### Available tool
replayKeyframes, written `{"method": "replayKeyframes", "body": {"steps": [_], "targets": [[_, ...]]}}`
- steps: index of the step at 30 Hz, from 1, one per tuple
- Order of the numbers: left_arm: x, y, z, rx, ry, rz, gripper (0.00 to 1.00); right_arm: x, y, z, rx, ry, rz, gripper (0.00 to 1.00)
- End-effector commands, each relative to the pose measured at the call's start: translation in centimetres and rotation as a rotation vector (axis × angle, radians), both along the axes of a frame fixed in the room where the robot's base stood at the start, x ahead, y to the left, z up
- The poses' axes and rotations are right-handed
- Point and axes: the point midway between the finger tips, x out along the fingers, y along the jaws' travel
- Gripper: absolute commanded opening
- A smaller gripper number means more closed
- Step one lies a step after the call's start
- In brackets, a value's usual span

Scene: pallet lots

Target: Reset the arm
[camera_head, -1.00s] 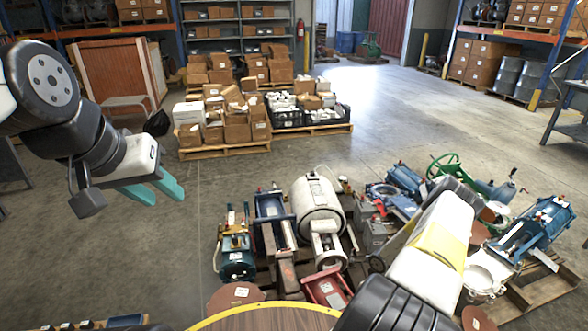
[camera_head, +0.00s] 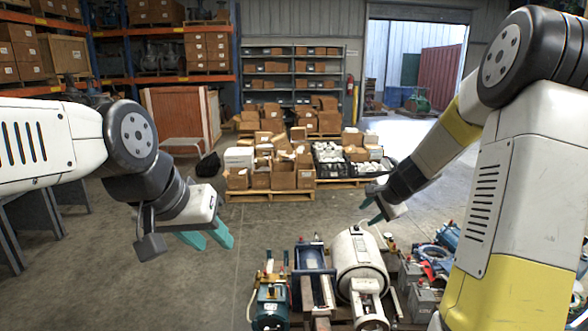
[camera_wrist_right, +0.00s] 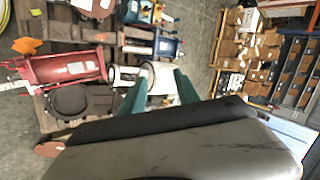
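My left gripper (camera_head: 208,240) hangs at the left of the head view with its teal fingers apart and nothing between them. It is over bare floor, left of the machine parts. My right gripper (camera_head: 372,212) is in the middle right of the head view, above and beyond the white cylindrical tank (camera_head: 358,262). In the right wrist view its two teal fingers (camera_wrist_right: 160,88) are spread with a gap between them and hold nothing. My right arm crosses the right side of the head view and hides part of the parts pallet.
Pumps and valves, including a blue one (camera_head: 272,300), stand on pallets in front. A pallet of cardboard boxes (camera_head: 284,176) stands further back. Shelving (camera_head: 290,75) and racks line the back. The floor (camera_head: 130,270) at the left is clear.

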Motion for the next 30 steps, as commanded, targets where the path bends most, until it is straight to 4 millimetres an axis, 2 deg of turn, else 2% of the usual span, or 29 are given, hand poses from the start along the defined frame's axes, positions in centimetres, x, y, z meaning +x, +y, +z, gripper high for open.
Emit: {"method": "replayKeyframes", "body": {"steps": [1,3,5,9,13,15,18,21,24,30], "targets": [[0.0,0.0,0.0,0.0,0.0,0.0,0.37,-1.7,1.8,2.8,-0.043,-0.029,0.087,0.38],[0.0,0.0,0.0,0.0,0.0,0.0,0.37,-4.3,3.9,5.6,-0.104,-0.053,0.204,0.38],[0.0,0.0,0.0,0.0,0.0,0.0,0.37,-6.9,5.4,7.5,-0.157,-0.07,0.301,0.38],[0.0,0.0,0.0,0.0,0.0,0.0,0.37,-13.3,8.0,11.1,-0.289,-0.105,0.507,0.38],[0.0,0.0,0.0,0.0,0.0,0.0,0.37,-19.6,9.2,12.9,-0.417,-0.127,0.678,0.38],[0.0,0.0,0.0,0.0,0.0,0.0,0.37,-22.8,9.3,13.3,-0.483,-0.134,0.757,0.38],[0.0,0.0,0.0,0.0,0.0,0.0,0.37,-26.5,9.1,13.4,-0.568,-0.141,0.846,0.38],[0.0,0.0,0.0,0.0,0.0,0.0,0.37,-29.0,8.6,13.2,-0.63,-0.143,0.903,0.38],[0.0,0.0,0.0,0.0,0.0,0.0,0.37,-30.4,8.2,13.0,-0.666,-0.142,0.935,0.38],[0.0,0.0,0.0,0.0,0.0,0.0,0.37,-30.9,8.1,12.9,-0.679,-0.14,0.948,0.38]]}}
